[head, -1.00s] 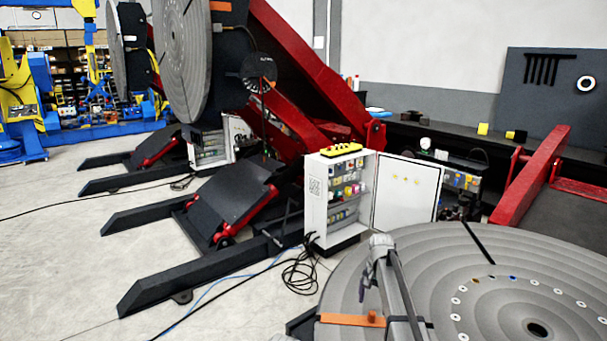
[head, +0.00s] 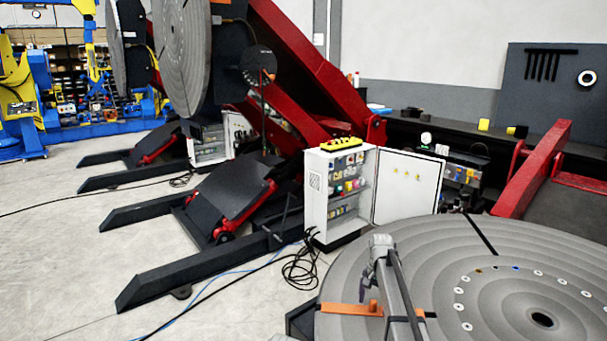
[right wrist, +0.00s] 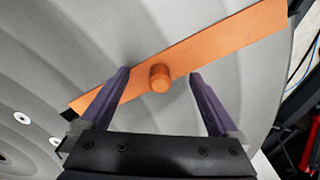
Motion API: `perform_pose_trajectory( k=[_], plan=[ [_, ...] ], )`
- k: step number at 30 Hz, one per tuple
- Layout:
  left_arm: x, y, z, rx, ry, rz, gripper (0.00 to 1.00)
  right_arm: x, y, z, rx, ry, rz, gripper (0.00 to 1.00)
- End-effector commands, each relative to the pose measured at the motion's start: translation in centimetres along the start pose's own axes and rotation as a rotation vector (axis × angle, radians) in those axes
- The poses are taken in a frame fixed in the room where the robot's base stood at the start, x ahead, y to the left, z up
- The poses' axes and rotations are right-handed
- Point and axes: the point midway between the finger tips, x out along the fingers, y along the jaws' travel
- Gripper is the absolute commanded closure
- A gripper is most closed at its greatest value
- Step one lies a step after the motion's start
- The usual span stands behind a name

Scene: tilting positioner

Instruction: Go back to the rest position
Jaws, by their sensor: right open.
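My right gripper (head: 365,292) is over the near left edge of the large grey round table (head: 420,255) in the head view. An orange bar (head: 340,309) with a short orange knob (head: 373,306) lies on that table. In the right wrist view the purple fingers of my right gripper (right wrist: 160,74) are spread apart. The orange knob (right wrist: 160,77) appears between them with a gap on both sides, and the orange bar (right wrist: 235,35) runs slantwise behind. I cannot tell how far the fingertips are above the bar. My left gripper is not in view.
A white control cabinet (head: 316,200) with its door (head: 408,190) open stands behind the round table. A red tilting positioner (head: 300,70) with long dark base legs (head: 190,275) is at the left. Black cables (head: 300,268) lie on the floor. Open floor shows at the left.

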Motion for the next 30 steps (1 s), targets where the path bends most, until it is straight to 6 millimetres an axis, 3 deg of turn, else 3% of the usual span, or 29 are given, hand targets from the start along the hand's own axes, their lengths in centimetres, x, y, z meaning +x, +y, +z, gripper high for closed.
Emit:
perform_pose_trajectory(
  k=[1, 16, 30],
  plan=[
    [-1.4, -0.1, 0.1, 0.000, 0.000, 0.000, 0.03, -1.5, 0.0, 0.0, 0.000, 0.000, 0.000, 0.03],
    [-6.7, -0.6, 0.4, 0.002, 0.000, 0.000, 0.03, -6.7, 0.0, 0.0, 0.000, 0.000, 0.000, 0.03],
    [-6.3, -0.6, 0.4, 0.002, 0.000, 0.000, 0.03, -6.3, 0.5, 1.3, -0.110, 0.000, 0.000, 0.03]
  ],
)
